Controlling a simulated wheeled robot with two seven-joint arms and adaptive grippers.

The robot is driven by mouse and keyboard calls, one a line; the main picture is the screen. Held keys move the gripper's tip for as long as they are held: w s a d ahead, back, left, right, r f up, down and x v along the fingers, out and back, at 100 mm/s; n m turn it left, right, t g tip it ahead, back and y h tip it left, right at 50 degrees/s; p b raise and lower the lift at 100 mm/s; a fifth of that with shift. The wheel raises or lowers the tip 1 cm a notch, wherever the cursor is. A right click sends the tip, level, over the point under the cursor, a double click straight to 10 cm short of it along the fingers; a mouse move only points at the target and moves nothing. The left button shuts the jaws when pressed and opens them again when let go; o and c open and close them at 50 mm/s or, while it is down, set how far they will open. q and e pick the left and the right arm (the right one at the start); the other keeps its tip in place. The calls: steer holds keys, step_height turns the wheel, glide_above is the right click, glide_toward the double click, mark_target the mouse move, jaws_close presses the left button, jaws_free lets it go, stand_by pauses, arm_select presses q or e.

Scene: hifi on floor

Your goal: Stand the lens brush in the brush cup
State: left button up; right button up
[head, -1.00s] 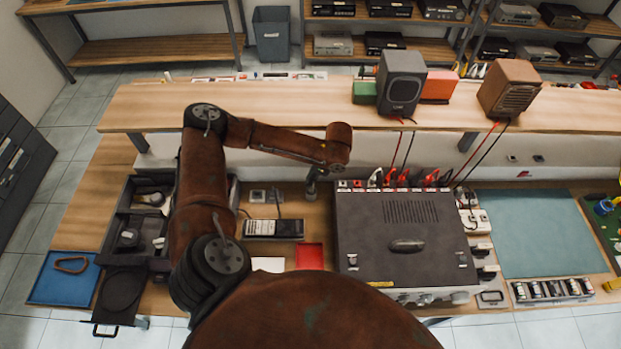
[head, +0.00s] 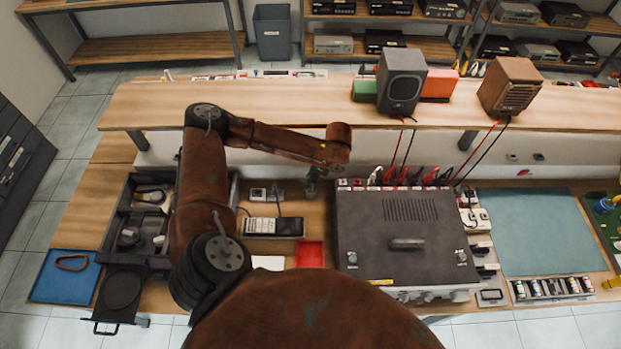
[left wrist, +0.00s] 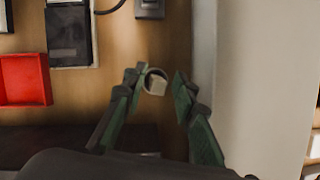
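My left gripper (head: 312,183) is low over the bench, left of the large dark device, and small in the head view. In the left wrist view its two green-grey fingers (left wrist: 160,95) stand apart. A small round cup-like thing (left wrist: 155,74) with a pale block inside shows between the fingertips, close to the left finger. It looks like the brush cup seen from above. I cannot tell whether the pale part is the lens brush, or whether the finger touches the rim. I cannot pick out the lens brush elsewhere. My right gripper is not in view.
The large dark device (head: 400,235) stands right of the gripper. A red tray (head: 310,254) and a dark handset (head: 275,227) lie to its left. A raised wooden shelf (head: 250,105) with speakers runs behind. The blue-grey mat (head: 535,232) at right is clear.

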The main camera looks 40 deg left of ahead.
arm_select(q)
steer(key=shift+o, duration=0.6)
steer(key=v, duration=1.2)
step_height(320, 180, up, 7)
steer(key=p, duration=0.9)
steer(key=shift+p, duration=0.35)
